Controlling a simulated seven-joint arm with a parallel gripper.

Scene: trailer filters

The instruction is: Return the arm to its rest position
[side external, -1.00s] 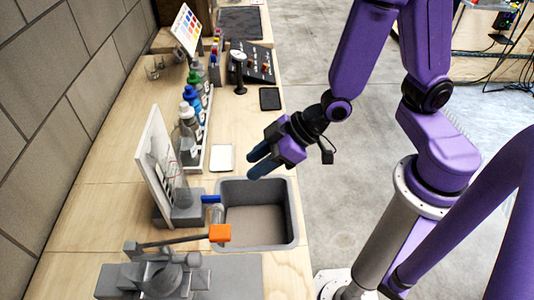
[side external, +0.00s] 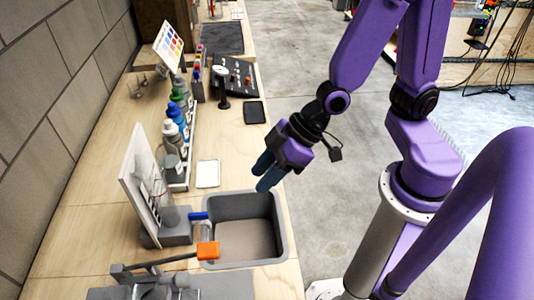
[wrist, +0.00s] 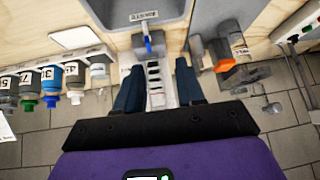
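My purple arm reaches over the bench from the right in the side external view. My gripper (side external: 265,179) hangs above the back right edge of the grey basin (side external: 282,235), with its blue fingers pointing down and left. In the wrist view my gripper (wrist: 158,88) has its two dark blue fingers apart with nothing held between them. A white panel with dark marks (wrist: 155,78) shows beyond the gap between the fingers. My gripper touches nothing that I can see.
An upright white panel (side external: 137,180) stands left of the basin, near a blue-handled tap (side external: 198,216) and an orange-ended lever (side external: 208,251). Several capped bottles (side external: 173,125) stand in a rack. A white tile (side external: 207,174) lies behind the basin.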

